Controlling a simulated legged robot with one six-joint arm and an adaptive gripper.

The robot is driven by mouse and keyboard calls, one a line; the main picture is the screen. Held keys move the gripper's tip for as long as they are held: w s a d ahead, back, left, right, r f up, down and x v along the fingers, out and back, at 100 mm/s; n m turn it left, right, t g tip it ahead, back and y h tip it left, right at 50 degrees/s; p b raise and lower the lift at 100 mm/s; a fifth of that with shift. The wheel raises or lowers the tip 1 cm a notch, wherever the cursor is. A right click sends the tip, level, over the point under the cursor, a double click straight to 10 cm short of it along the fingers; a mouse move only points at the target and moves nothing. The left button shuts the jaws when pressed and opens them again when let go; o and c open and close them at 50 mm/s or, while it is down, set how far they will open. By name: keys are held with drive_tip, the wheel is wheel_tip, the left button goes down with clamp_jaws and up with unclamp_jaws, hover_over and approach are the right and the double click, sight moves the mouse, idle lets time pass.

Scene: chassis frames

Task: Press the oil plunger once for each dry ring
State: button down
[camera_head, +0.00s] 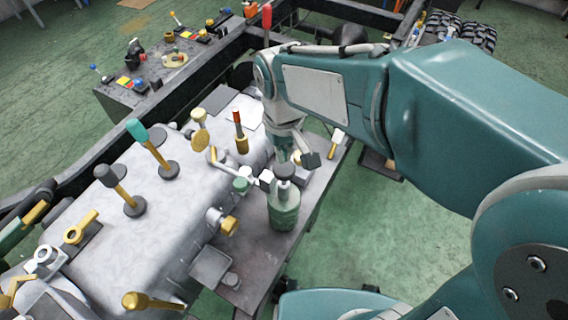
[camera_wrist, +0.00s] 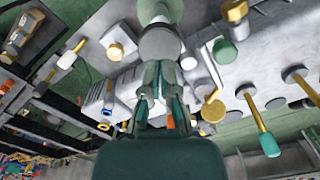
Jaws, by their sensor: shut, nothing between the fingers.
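The oil bottle (camera_head: 284,212) is green and stands upright on the dark bench ledge beside the pale chassis block. Its dark round plunger top (camera_head: 285,171) faces up. My gripper (camera_head: 288,160) points down close above the plunger, its fingers together and empty; I cannot tell whether they touch it. In the wrist view my gripper (camera_wrist: 153,72) is just below the round grey plunger top (camera_wrist: 160,43), with the green bottle (camera_wrist: 160,10) behind. A gold ring-shaped fitting (camera_head: 82,227) lies on the block's left end. I cannot tell which rings are dry.
Several upright levers stand on the block, including a teal-tipped one (camera_head: 148,145) and a red-tipped one (camera_head: 239,132). A gold knob (camera_head: 229,226) sticks out left of the bottle. A control box (camera_head: 150,88) stands at the back left. The green floor (camera_head: 385,245) is open at right.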

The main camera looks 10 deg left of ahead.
sight(283, 167)
drive_tip(key=shift+f, duration=0.15)
idle(0.3)
drive_tip(key=shift+f, duration=2.25)
drive_tip(key=shift+r, duration=3.8)
drive_tip(key=s+d+r+m+t, duration=0.2)
drive_tip(key=s+d+m, duration=0.1)
drive_tip(key=d, duration=0.7)
drive_tip(key=s+d+r+m+t, duration=0.2)
drive_tip(key=s+d+m+t, duration=0.1)
drive_tip(key=d, duration=0.7)
drive_tip(key=shift+s+d+m+t, duration=0.2)
drive_tip(key=shift+s+m+t, duration=0.1)
drive_tip(key=shift+s+m, duration=0.7)
drive_tip(key=shift+s, duration=0.15)
